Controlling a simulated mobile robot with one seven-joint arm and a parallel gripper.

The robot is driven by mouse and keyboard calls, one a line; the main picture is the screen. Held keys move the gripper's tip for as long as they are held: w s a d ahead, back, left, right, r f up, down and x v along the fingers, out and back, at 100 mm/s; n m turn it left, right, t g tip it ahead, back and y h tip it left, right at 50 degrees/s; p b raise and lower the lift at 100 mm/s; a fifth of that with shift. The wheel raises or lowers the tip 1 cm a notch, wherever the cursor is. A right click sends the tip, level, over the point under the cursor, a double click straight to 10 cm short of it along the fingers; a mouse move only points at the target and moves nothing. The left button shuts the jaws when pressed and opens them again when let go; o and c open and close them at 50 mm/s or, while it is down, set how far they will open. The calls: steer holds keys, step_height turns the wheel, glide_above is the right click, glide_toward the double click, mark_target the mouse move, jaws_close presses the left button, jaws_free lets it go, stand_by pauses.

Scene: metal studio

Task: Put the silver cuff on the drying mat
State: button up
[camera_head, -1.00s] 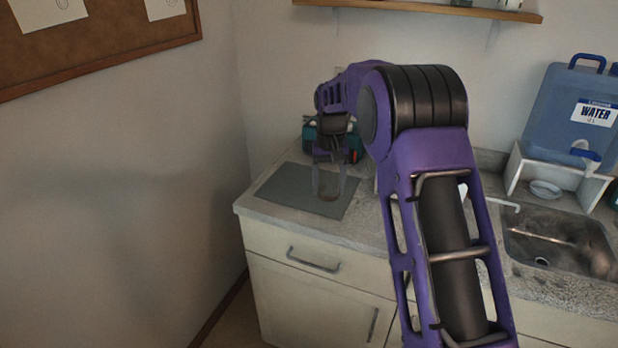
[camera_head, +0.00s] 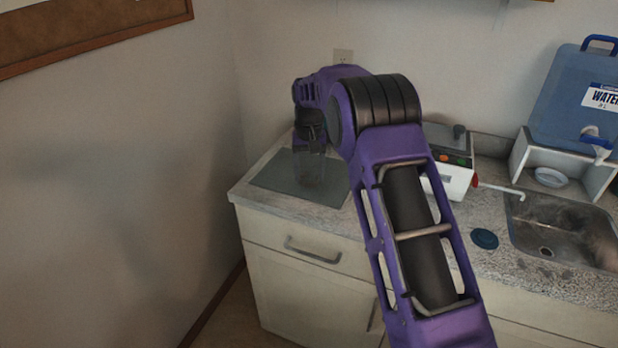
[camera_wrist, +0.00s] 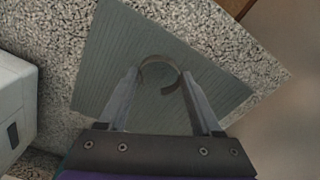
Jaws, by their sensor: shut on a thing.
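The silver cuff (camera_wrist: 160,69), an open curved band, is between the fingertips of my gripper (camera_wrist: 160,83) in the wrist view. My gripper is shut on it, with a finger on either side. The grey ribbed drying mat (camera_wrist: 215,93) lies flat beneath them on the counter. I cannot tell whether the cuff touches the mat. In the head view, my gripper (camera_head: 311,168) points down over the drying mat (camera_head: 275,175); the cuff is too small and faint to make out there.
A speckled counter (camera_head: 375,205) surrounds the mat, with a wall to its left. To the right are a white device (camera_head: 450,180), a dark blue round lid (camera_head: 484,239), a sink (camera_head: 565,230) and a blue water container (camera_head: 580,100) on a white stand.

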steer(key=shift+f, duration=0.75)
steer(key=shift+f, duration=0.1)
steer(key=o, duration=1.5)
step_height(320, 180, up, 12)
steer(key=shift+s+r+p, duration=0.15)
steer(key=shift+p, duration=0.3)
